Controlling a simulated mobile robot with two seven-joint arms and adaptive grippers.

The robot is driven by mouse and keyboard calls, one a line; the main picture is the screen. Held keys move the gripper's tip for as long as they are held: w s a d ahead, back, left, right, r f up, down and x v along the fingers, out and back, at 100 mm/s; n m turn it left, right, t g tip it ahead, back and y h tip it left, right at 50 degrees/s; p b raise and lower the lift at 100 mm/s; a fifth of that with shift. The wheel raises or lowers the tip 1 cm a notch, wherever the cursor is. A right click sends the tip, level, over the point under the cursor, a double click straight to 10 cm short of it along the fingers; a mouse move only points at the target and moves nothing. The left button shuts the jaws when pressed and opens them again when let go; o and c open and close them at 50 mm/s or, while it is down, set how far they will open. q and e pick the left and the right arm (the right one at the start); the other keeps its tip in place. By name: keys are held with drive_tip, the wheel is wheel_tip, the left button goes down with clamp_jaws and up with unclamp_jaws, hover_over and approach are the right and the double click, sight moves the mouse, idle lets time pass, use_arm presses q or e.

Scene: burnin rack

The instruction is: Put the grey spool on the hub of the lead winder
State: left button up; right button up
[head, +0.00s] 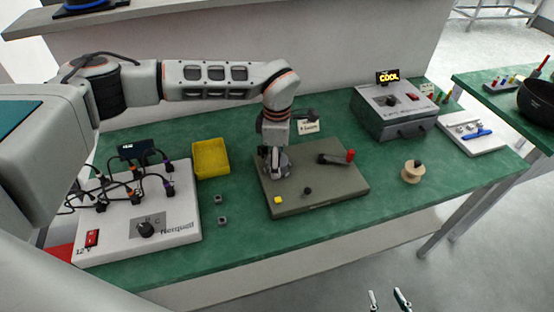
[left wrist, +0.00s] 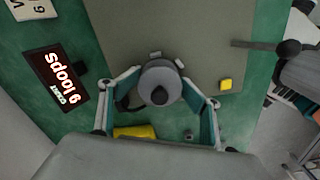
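The grey spool (left wrist: 147,77) sits between the two teal-padded fingers of my left gripper (left wrist: 160,82) in the left wrist view. The fingertips appear to touch its sides; a dark round knob shows at its middle. In the head view my left gripper (head: 278,165) points down over the left part of the lead winder's olive board (head: 325,197). The fingers mostly hide the spool there, and the hub is hidden. I cannot tell whether the spool rests on the hub. My right gripper (head: 389,299) is open and empty at the bottom edge, clear of the bench.
The winder board has a yellow button (head: 278,200), a dark knob (head: 307,190) and a red-tipped handle (head: 350,155). A yellow bin (head: 211,158) and a wired panel (head: 185,215) stand left. A tan spool (head: 412,175) and a grey oven-like box (head: 395,115) stand right.

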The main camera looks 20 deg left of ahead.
use_arm(q)
drive_tip(key=shift+s+f, duration=0.15)
drive_tip(key=shift+f, duration=0.25)
drive_tip(key=shift+r, duration=0.1)
wheel_tip(320, 180, up, 14)
drive_tip(key=shift+f, duration=0.25)
idle(0.5)
